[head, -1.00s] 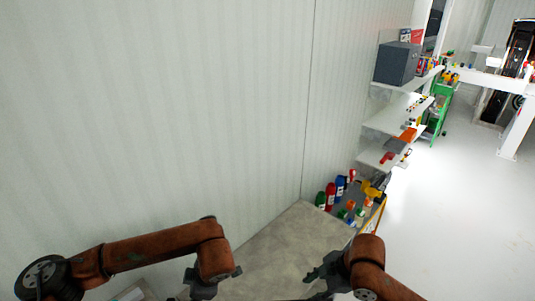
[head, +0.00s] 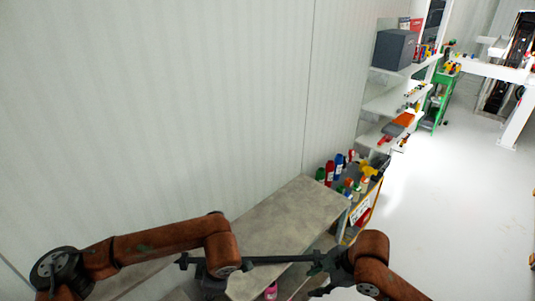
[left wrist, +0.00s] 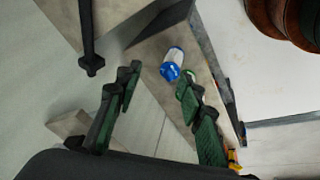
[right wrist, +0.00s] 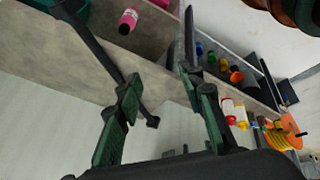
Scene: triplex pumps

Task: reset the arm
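My left arm reaches in from the left in the head view, its gripper (head: 208,278) hanging over the grey worktop. In the left wrist view its green-padded fingers (left wrist: 165,98) are spread and empty. My right gripper (head: 322,272) is at the lower middle of the head view. In the right wrist view its fingers (right wrist: 162,108) are also spread apart. A dark thin rod (head: 270,259) spans between the two grippers in the head view. It passes behind the right gripper's left finger in the right wrist view (right wrist: 95,45); I cannot tell whether they touch.
The grey worktop (head: 285,220) runs along the wall. Several bottles (head: 330,172) stand at its far end, beside shelves (head: 395,102). A pink bottle (head: 271,290) is low between my arms. A blue-capped bottle (left wrist: 172,64) shows beyond my left fingers. Open floor (head: 455,200) lies right.

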